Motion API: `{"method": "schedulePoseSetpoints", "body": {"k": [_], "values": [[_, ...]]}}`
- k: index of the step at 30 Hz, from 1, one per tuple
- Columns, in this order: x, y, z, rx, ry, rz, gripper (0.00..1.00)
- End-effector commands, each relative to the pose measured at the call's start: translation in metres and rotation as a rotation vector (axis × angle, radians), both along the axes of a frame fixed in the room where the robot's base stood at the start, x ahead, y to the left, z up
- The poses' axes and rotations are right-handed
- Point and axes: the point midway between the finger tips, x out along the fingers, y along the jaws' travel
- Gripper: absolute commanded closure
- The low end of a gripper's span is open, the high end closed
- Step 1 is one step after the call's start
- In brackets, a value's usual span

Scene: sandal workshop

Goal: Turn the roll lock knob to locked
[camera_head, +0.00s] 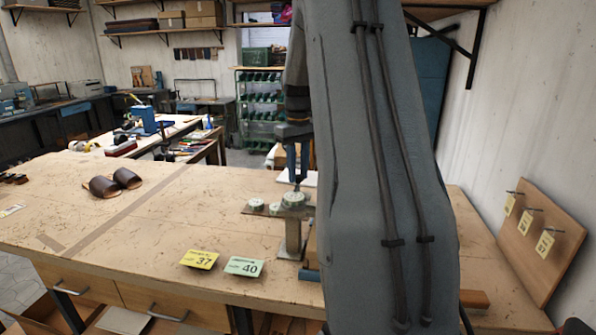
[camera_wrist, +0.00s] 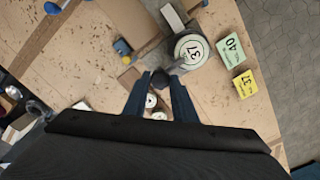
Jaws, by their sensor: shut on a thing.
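A bench fixture with a metal post (camera_head: 293,238) stands near the front of the workbench. It carries a larger round dial (camera_head: 293,199) and smaller round discs (camera_head: 256,205). My gripper (camera_head: 298,180) points down at the fixture. In the wrist view my gripper (camera_wrist: 160,80) is closed around a small dark knob (camera_wrist: 160,84), apparently the roll lock knob, beside the dial. Any lock marking is too small to read.
A yellow 37 card (camera_head: 200,259) and a green 40 card (camera_head: 244,267) lie left of the fixture. A wooden board with hooks and tags (camera_head: 538,240) leans at right. My arm hides the bench's middle right.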

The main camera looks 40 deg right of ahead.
Motion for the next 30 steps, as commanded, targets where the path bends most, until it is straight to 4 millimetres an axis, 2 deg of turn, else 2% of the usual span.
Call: {"method": "schedulePoseSetpoints", "body": {"k": [12,13,16,25,30], "values": [[0.001,-0.001,0.002,-0.002,-0.003,0.006,0.98],[0.001,-0.001,0.002,-0.002,-0.003,0.006,0.72],[0.001,-0.001,0.001,-0.002,-0.003,0.006,0.57],[0.000,0.000,0.002,-0.001,-0.002,0.006,0.57],[0.002,-0.001,0.017,-0.003,-0.005,0.005,0.57]]}}
